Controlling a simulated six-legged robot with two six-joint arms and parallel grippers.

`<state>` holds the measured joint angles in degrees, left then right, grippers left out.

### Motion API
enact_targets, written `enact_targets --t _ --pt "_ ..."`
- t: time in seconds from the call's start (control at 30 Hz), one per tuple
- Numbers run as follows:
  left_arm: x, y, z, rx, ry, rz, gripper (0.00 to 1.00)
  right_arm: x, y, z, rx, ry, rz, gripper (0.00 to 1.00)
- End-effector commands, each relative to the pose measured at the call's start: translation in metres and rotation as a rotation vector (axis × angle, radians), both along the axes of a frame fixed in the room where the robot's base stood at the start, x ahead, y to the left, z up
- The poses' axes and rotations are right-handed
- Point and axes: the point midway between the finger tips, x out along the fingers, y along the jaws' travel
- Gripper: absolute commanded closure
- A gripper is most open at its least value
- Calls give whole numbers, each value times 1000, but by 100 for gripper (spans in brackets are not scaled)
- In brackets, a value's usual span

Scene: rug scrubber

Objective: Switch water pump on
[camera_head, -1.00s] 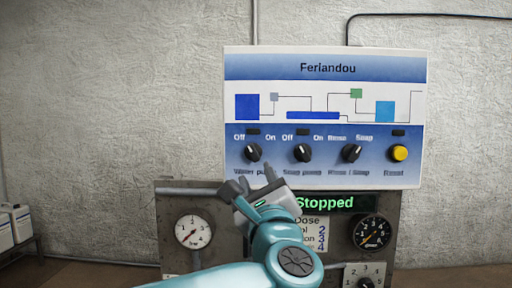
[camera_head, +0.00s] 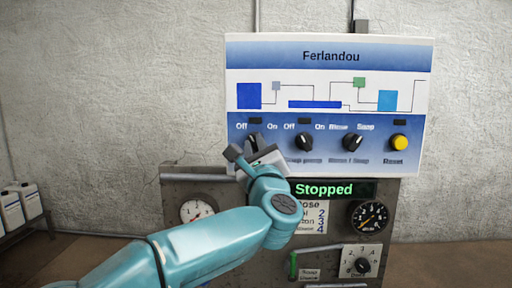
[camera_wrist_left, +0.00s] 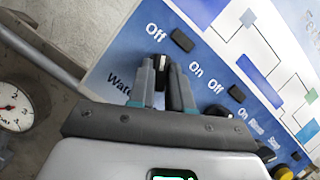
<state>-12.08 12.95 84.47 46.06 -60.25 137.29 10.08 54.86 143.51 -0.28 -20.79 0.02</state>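The white and blue Ferlandou panel (camera_head: 330,60) stands upright in the head view. Its black water pump knob sits at the left of the knob row, with Off and On printed above it. In the left wrist view this knob (camera_wrist_left: 160,62) shows between the fingertips of my left gripper (camera_wrist_left: 162,80), one finger on each side in a narrow gap. Whether the fingers press on it I cannot tell. In the head view my left gripper (camera_head: 246,147) covers much of the knob and its label. My right gripper is not in view.
Two similar knobs, soap pump (camera_head: 304,142) and rinse/soap (camera_head: 352,142), and the yellow reset button (camera_head: 398,142) lie to the right. The display (camera_head: 330,189) below reads "Stopped". Gauges (camera_head: 369,216) sit on the grey cabinet. White canisters (camera_head: 20,206) stand at far left.

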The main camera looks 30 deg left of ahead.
Motion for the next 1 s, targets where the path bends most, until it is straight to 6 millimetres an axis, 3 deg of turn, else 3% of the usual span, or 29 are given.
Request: enact_targets --t 0.27,0.47,0.8,1.0 --pt "0 0 -3 12 10 1 100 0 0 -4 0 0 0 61" --pt "-1 1 -6 75 45 1 100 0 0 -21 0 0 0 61" --pt "-2 3 -7 314 193 1 100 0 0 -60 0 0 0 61" --pt "-2 4 -6 477 293 1 100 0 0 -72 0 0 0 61"
